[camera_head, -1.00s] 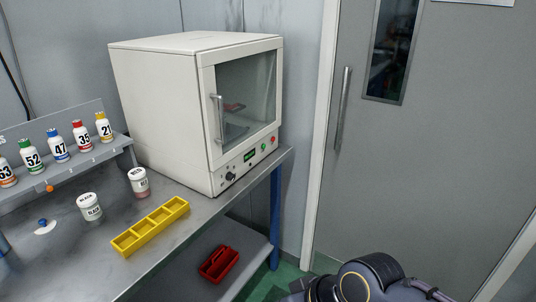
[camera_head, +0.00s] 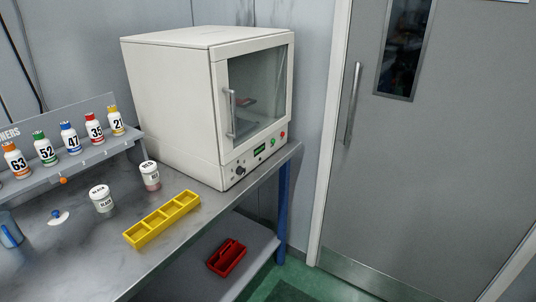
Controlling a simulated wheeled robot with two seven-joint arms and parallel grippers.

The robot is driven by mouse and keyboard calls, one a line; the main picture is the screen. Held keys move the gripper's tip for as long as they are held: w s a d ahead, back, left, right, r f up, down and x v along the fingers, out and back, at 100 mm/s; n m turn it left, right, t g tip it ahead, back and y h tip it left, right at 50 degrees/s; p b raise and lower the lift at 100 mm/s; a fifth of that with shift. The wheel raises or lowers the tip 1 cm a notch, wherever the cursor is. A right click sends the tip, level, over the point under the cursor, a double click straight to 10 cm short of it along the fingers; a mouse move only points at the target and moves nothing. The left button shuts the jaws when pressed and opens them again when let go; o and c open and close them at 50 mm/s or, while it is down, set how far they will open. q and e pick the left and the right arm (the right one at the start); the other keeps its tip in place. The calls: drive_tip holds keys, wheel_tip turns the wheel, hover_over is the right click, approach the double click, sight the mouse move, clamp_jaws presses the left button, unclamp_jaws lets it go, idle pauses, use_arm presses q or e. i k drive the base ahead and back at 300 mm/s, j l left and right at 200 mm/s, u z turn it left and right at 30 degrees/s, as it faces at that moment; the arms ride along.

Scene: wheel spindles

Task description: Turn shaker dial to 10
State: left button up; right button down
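A white box-shaped machine (camera_head: 172,102), which looks like the shaker, stands at the back of the metal bench. Its glass door (camera_head: 258,88) is shut, with a vertical handle (camera_head: 231,114) on the left side of the door. A dark round dial (camera_head: 240,171) sits on the lower front panel, left of a small green display (camera_head: 260,149). The dial's marks and the display's figures are too small to read. Neither of my grippers is in view.
A yellow divided tray (camera_head: 149,237) lies at the bench's front edge. Two lidded jars (camera_head: 102,199) stand behind it. Numbered bottles (camera_head: 70,138) line a rack at left. A red caddy (camera_head: 227,257) is on the lower shelf. A grey door (camera_head: 420,190) is at right.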

sight(240, 170)
drive_tip(key=i+u, duration=0.45)
drive_tip(key=u, duration=0.25)
drive_tip(key=i+u, duration=0.35)
drive_tip(key=k, duration=0.1)
